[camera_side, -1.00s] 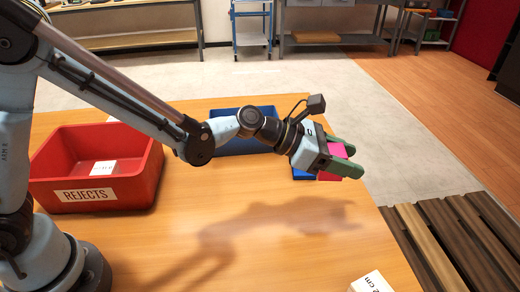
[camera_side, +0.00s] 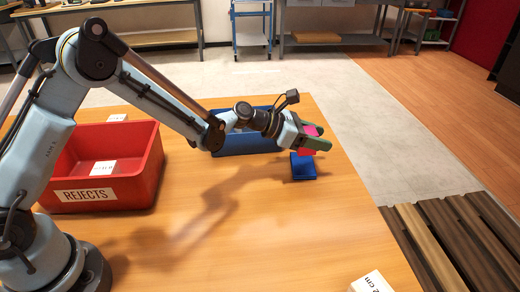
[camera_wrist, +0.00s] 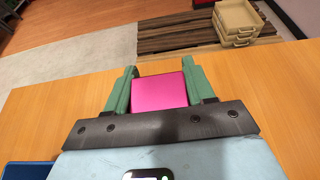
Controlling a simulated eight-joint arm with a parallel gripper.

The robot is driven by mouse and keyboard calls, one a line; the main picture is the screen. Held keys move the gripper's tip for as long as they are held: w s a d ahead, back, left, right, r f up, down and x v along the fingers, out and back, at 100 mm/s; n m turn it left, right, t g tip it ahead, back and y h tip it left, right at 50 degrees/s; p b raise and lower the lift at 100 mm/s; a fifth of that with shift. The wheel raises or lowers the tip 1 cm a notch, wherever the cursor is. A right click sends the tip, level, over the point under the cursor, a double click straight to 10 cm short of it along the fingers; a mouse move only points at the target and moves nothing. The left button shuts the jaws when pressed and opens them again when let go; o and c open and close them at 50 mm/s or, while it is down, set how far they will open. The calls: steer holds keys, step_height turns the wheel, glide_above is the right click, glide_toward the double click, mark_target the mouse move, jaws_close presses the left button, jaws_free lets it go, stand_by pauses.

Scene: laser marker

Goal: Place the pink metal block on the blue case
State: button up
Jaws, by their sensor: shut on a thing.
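The pink metal block (camera_side: 309,142) is between the green fingers of my gripper (camera_side: 317,143), which is shut on it. The wrist view shows the pink block (camera_wrist: 160,91) gripped between both fingers (camera_wrist: 158,88). A small blue case (camera_side: 303,168) sits on the table just below the gripper in the side view. The block appears above the case and apart from it; the height of the gap is hard to judge. The fingers hide part of the block in the side view.
A larger blue bin (camera_side: 236,147) stands behind my arm. A red REJECTS bin (camera_side: 140,186) holding a white labelled item (camera_side: 103,167) is at left. A white labelled block (camera_side: 371,282) lies at the front edge. The middle of the wooden table (camera_side: 270,240) is clear.

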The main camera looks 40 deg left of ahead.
steer(key=shift+f, duration=2.05)
steer(key=o, duration=1.3)
steer(key=shift+f, duration=0.1)
